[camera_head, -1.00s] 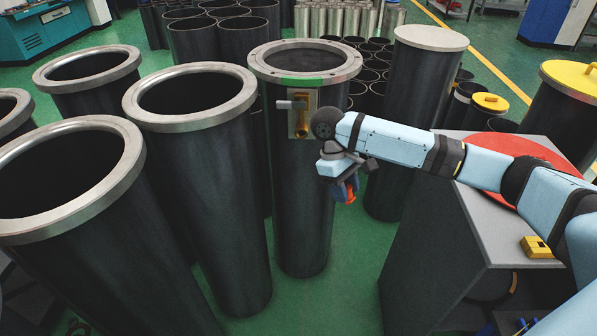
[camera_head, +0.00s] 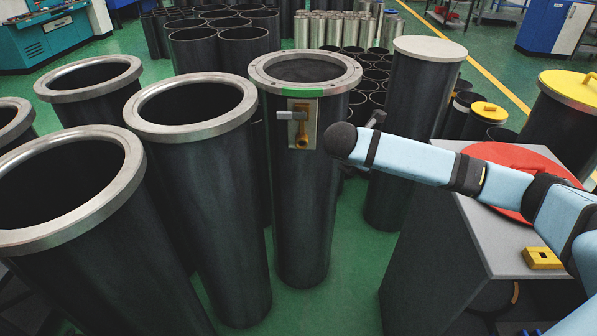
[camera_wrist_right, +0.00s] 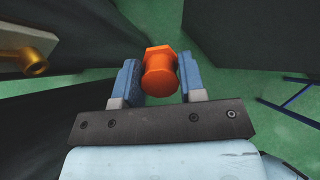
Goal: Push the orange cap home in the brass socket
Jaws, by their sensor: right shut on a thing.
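The orange cap (camera_wrist_right: 160,70) sits between the two blue fingers of my right gripper (camera_wrist_right: 159,78) in the right wrist view. The gripper is shut on it. In the head view the cap and the fingers are hidden behind my right arm. The brass socket (camera_head: 302,141) is on a small metal plate (camera_head: 293,132) on the side of a tall dark flanged cylinder. It also shows at the left of the right wrist view (camera_wrist_right: 34,63), apart from the cap. My left gripper is not in view.
A grey lever (camera_head: 285,115) sticks out beside the socket. The dark cylinder (camera_head: 302,220) has a green mark on its rim. Other tall cylinders (camera_head: 220,210) crowd the left. A grey cabinet (camera_head: 480,235) with a red disc (camera_head: 505,160) stands at right.

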